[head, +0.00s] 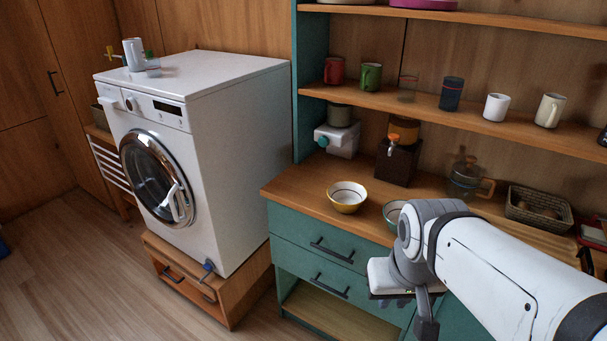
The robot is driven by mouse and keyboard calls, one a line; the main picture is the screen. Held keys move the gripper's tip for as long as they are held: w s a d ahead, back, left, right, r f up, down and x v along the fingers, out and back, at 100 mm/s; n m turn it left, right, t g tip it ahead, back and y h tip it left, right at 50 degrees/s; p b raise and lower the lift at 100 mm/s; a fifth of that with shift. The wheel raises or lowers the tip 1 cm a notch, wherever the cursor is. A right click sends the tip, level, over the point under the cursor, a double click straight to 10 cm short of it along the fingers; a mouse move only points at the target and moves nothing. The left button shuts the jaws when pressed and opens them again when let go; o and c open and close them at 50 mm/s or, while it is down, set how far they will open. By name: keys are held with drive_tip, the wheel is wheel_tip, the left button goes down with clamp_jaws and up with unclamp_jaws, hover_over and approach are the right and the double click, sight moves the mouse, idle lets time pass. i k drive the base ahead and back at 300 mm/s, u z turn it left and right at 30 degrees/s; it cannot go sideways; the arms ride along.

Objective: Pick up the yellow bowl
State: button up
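The yellow bowl (347,198) stands upright on the wooden counter, near its front edge and left end. It is yellow outside and white inside, with a dark ring near the rim, and looks empty. My gripper (405,302) is to the right of the bowl and lower in the picture, in front of the teal drawers. It does not touch the bowl. My arm hides much of the gripper, and I cannot tell whether its fingers are open or shut.
A pale green bowl (393,213) sits right of the yellow one, partly behind my arm. Two small dispensers (397,160) stand behind on the counter (300,187). A shelf (450,111) with several mugs hangs above. A white washing machine (200,140) stands left.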

sight(346, 197)
drive_tip(key=u, duration=0.05)
drive_tip(key=i, duration=1)
drive_tip(key=u, duration=0.05)
